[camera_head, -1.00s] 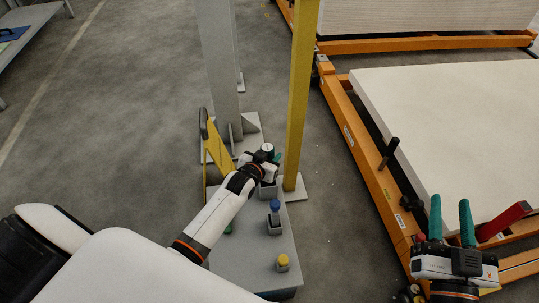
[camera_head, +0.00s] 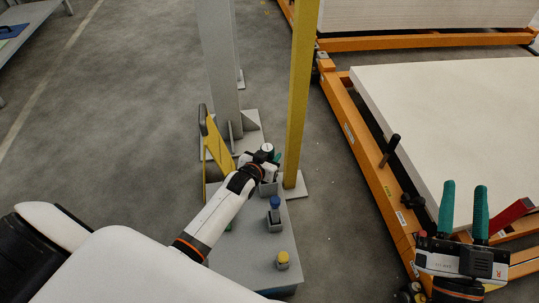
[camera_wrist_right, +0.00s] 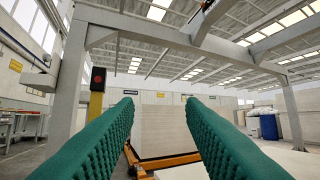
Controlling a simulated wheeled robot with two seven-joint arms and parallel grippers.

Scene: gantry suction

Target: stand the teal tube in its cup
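My left gripper (camera_head: 270,163) is low over the far end of a grey table, above or at a grey cup (camera_head: 268,188). A green finger shows at its right side; the gap between its fingers is hidden, so I cannot tell what it holds. No teal tube can be clearly made out. A small green thing (camera_head: 229,227) peeks out beside my left forearm, mostly hidden. My right gripper (camera_head: 464,208) is raised at the right, far from the cups. Its green fingers are apart and empty in the right wrist view (camera_wrist_right: 159,105).
On the grey table (camera_head: 245,268) stand a blue-topped tube (camera_head: 275,202) in a grey cup and a yellow-topped piece (camera_head: 283,257) in another. A yellow post (camera_head: 297,100) and a grey column (camera_head: 220,70) rise behind. An orange frame with a white slab (camera_head: 450,115) fills the right.

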